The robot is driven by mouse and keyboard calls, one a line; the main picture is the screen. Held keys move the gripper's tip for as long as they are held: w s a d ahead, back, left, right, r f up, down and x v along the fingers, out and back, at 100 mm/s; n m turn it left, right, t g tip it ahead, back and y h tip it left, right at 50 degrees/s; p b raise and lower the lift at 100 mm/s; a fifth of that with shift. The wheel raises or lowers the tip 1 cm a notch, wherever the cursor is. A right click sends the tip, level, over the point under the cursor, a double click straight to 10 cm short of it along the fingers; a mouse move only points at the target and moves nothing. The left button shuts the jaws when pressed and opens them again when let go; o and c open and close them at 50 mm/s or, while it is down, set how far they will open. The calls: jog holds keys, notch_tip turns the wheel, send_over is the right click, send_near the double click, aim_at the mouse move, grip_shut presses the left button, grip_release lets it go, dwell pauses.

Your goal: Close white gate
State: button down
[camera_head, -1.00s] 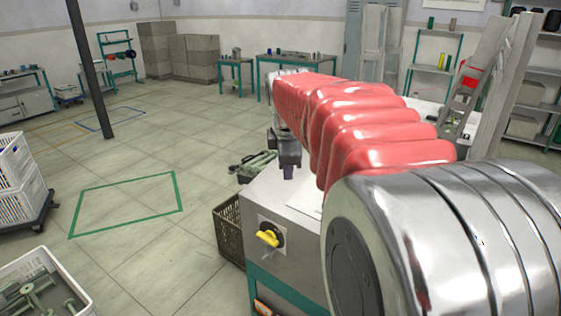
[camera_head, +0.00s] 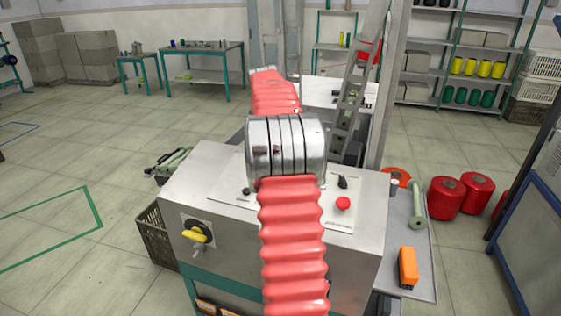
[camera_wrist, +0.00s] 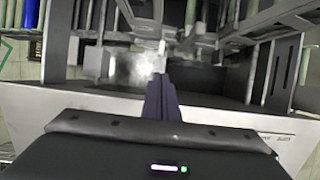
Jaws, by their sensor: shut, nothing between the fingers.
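I cannot single out a white gate with certainty in either view. In the head view, my red-sleeved arm reaches over the pale grey machine cabinet (camera_head: 215,195) and hides part of what lies behind it. A pale panel (camera_head: 325,92) with small dark knobs shows beyond the arm. In the wrist view, my gripper (camera_wrist: 161,80) has its two dark fingers together, with nothing between them. It points at the grey metal inside of a machine, with a bright patch by the fingertips. I cannot tell whether the fingers touch anything. The head view does not clearly show the gripper.
A yellow rotary knob (camera_head: 196,234) and a red button (camera_head: 343,204) are on the cabinet. A slatted upright frame (camera_head: 347,115) rises behind. Red spools (camera_head: 446,197) and a side shelf (camera_head: 425,265) are at right; a brown crate (camera_head: 157,238) is at left. Open floor lies further left.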

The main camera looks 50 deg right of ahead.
jog(key=shift+s+d+f, duration=0.1)
jog(key=shift+s+d, duration=0.05)
jog(key=x, duration=1)
dwell(0.4)
